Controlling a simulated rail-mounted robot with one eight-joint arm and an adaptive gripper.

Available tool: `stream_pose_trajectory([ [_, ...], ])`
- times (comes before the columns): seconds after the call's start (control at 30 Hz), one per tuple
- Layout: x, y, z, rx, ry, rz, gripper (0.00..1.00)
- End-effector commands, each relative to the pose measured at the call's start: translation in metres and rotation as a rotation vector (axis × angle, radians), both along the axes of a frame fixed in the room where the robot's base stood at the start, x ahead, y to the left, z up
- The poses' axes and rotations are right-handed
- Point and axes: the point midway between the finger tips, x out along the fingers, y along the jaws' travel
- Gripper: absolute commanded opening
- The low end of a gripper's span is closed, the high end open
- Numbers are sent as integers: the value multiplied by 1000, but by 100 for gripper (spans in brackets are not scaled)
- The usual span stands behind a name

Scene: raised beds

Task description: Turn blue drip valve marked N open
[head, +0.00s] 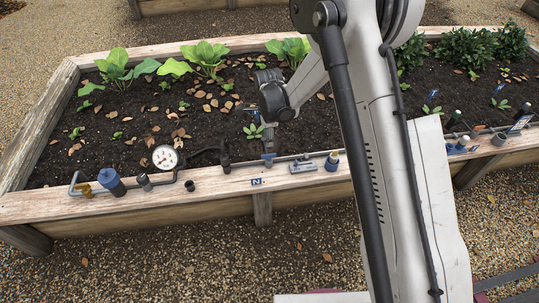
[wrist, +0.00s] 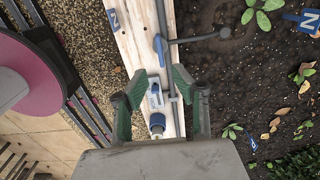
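A white N on a blue plate (head: 257,181) marks the front plank; the plate also shows in the wrist view (wrist: 114,19). Beside it on the grey pipe is a valve with a blue handle (wrist: 160,51), small in the head view (head: 268,157). In the wrist view the handle lies nearly along the pipe, slightly slanted. My gripper (wrist: 160,82) is open and empty above the pipe, its green-padded fingers either side of it. The handle lies just beyond the fingertips in that view, with no visible contact. In the head view my arm hides part of the bed.
A grey inline box (wrist: 154,97) and a blue-collared fitting (wrist: 157,122) sit near the valve, between my fingers in the wrist view. A pressure gauge (head: 165,157), blue canister (head: 111,181) and yellow-handled valve (head: 82,189) stand left. Seedlings and leaves cover the soil behind.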

Motion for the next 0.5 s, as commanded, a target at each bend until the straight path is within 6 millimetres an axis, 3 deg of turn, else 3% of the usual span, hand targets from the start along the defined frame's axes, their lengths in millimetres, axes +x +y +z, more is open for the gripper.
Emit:
stream_pose_trajectory([
  [0.2, 0, 0, -45, 0, 0, 0, 26],
  [0.5, 0, 0, -85, 0, 0, 1, 26],
])
